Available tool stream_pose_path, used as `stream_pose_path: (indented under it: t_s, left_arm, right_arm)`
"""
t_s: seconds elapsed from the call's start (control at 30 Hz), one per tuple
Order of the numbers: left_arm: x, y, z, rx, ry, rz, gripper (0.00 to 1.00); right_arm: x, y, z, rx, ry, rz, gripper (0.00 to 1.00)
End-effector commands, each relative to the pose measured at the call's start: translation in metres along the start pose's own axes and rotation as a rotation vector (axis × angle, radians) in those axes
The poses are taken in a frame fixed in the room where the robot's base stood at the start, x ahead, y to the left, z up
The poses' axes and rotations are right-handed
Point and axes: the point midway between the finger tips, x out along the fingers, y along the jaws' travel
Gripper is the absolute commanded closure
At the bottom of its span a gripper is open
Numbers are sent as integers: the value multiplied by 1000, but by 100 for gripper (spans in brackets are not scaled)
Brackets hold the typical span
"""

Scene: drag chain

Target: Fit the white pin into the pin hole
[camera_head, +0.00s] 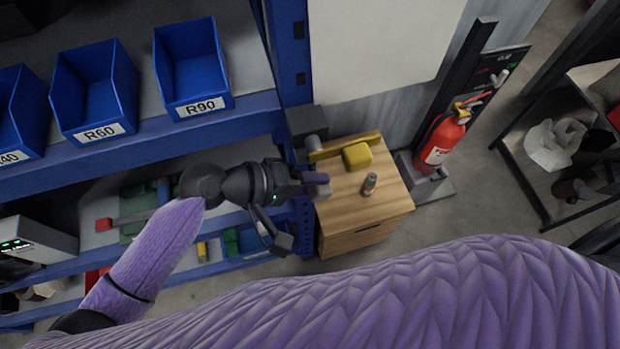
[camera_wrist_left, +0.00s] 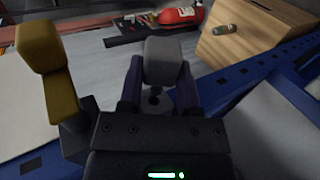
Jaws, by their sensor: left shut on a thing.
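My left gripper (camera_head: 318,184) reaches in from the left, in front of the shelf post and beside the wooden cabinet. I cannot tell for certain that this piece is the white pin. No pin hole can be made out in either view. My right gripper is not in view.
Blue bins (camera_head: 192,68) line the shelf at left. A yellow piece (camera_wrist_left: 45,60) stands left of the gripper in the wrist view.

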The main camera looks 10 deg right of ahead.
Motion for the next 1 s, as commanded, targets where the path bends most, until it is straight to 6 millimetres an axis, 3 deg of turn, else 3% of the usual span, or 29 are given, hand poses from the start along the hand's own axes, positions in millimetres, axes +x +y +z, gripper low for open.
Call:
stream_pose_path:
  t_s: [1.0]
  left_arm:
    - [0,0,-19,0,0,0,100]
  right_arm:
    - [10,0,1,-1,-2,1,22]
